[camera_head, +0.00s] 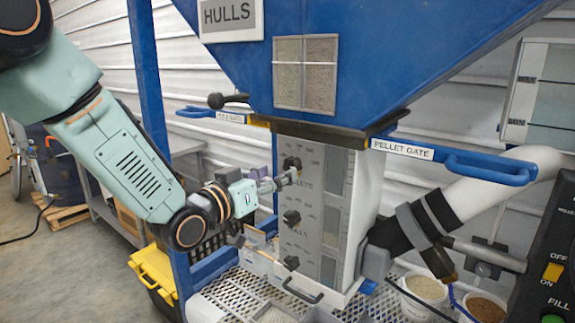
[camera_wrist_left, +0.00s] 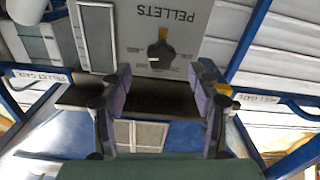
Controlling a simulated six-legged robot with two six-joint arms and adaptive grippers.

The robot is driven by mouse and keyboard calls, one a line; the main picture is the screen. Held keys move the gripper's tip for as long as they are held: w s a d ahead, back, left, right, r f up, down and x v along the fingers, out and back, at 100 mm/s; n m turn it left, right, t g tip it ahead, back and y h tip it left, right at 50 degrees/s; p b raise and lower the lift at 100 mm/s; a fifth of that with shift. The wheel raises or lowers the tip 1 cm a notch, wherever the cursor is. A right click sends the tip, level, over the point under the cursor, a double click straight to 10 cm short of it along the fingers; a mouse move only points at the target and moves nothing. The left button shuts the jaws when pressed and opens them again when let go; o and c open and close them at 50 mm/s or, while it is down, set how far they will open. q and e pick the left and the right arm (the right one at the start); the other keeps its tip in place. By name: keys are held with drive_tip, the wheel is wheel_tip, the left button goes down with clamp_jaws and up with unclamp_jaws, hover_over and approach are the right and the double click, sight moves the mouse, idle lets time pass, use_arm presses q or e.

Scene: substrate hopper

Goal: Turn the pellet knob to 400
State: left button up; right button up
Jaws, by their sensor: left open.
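The pellet knob (camera_head: 291,163) is the top dark knob on the grey panel (camera_head: 318,215) under the blue hopper. In the left wrist view the pellet knob (camera_wrist_left: 160,52) has a yellowish part and sits under the word PELLETS. My left gripper (camera_head: 280,182) reaches in from the left, its fingertips close to the panel near this knob. In the left wrist view my left gripper (camera_wrist_left: 165,78) is open, with a finger to each side and nothing between them. The knob lies just beyond the fingertips; I see no contact. The scale numbers are too small to read. My right gripper is not in view.
Two more dark knobs (camera_head: 291,217) (camera_head: 291,262) sit lower on the panel. The blue PELLET GATE handle (camera_head: 490,168) juts out on the right. A black handle (camera_head: 228,100) sticks out above my left gripper. A control box (camera_head: 550,260) stands at the right edge.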

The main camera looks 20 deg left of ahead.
sight(289, 168)
use_arm(q)
drive_tip(key=x, duration=0.5)
drive_tip(key=shift+w+p, duration=0.2)
drive_tip(key=shift+p, duration=0.15)
drive_tip(key=shift+s, duration=0.15)
drive_tip(key=shift+c, duration=0.9)
drive_tip(key=c, duration=1)
